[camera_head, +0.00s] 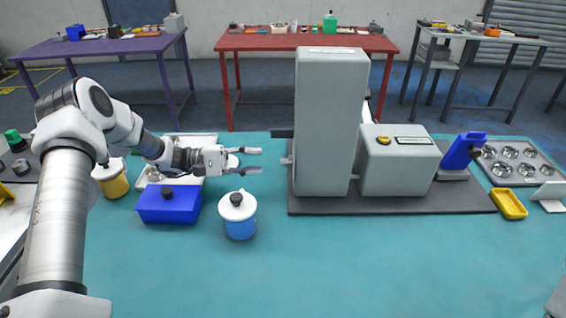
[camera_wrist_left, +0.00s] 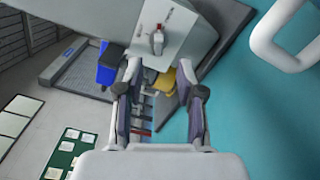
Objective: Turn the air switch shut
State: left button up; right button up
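A tall grey cabinet (camera_head: 323,125) stands on a dark base plate at the middle of the teal table. A small grey knob or lever (camera_head: 286,160) sticks out of its left side and appears to be the air switch. The left wrist view shows this side of the cabinet (camera_wrist_left: 185,45) with the small grey switch (camera_wrist_left: 158,42) on it. My left gripper (camera_head: 259,160) is open and empty, pointing right at the switch with a gap between. Its two fingers (camera_wrist_left: 160,82) are spread in the left wrist view. My right gripper is not in view.
A lower grey box (camera_head: 399,165) with a yellow-ringed button adjoins the cabinet. A blue-and-white pot (camera_head: 239,218) and a blue box (camera_head: 169,205) stand below my left gripper. A blue scanner-like device (camera_head: 461,152) and yellow tray (camera_head: 508,204) are at right. The table's front is clear.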

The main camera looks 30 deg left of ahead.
aim_at(287, 160)
pick_arm(q)
jog(key=p+x, duration=0.1)
jog(key=x, duration=0.6)
jog(key=shift+r+p, duration=0.15)
jog(key=shift+p, duration=0.2)
jog(key=shift+s+a, duration=0.1)
jog(key=shift+s, duration=0.1)
grip_shut()
